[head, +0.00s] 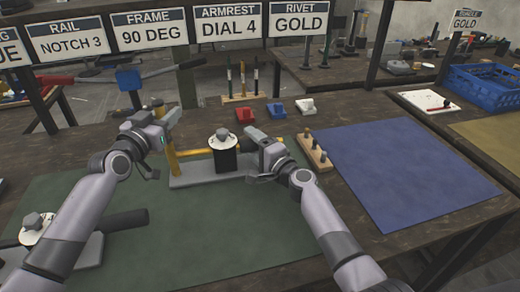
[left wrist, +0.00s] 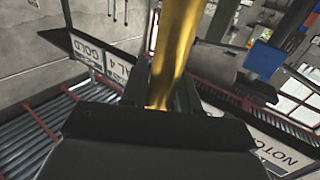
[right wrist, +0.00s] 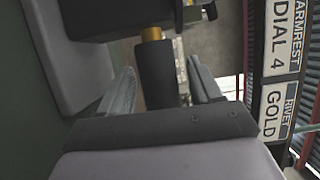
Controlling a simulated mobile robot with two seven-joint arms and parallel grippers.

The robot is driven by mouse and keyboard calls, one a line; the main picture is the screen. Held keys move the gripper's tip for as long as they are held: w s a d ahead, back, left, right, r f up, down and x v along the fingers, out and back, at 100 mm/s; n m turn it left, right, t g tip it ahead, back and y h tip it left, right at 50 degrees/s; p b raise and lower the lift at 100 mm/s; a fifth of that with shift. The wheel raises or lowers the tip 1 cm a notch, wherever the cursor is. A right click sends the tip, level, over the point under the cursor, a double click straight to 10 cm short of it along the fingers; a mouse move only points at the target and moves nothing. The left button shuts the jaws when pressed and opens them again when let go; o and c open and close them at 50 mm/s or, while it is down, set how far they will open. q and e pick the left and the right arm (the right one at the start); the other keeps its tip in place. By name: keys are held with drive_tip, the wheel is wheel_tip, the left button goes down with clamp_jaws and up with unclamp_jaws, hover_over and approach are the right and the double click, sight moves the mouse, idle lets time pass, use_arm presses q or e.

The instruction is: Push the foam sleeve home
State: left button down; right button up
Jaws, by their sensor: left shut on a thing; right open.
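The black foam sleeve (right wrist: 157,75) sits around a gold rod (right wrist: 151,34), with a short stretch of bare gold showing at its far end, in the right wrist view. My right gripper (right wrist: 165,88) is open, with one finger on each side of the sleeve and gaps visible. In the head view my right gripper (head: 257,143) is beside the black dial block (head: 223,160) and hides most of the sleeve. My left gripper (head: 167,119) is shut on the yellow upright post (head: 171,158); the gold post also fills the left wrist view (left wrist: 172,55).
The grey base plate (head: 205,177) lies on a green mat (head: 190,222). A wooden peg holder (head: 315,151) and blue mat (head: 400,165) are to the right. Red, blue and white presses (head: 277,111) stand behind. Another dial fixture (head: 92,248) is front left.

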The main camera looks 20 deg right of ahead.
drive_tip(key=shift+v, duration=5.95)
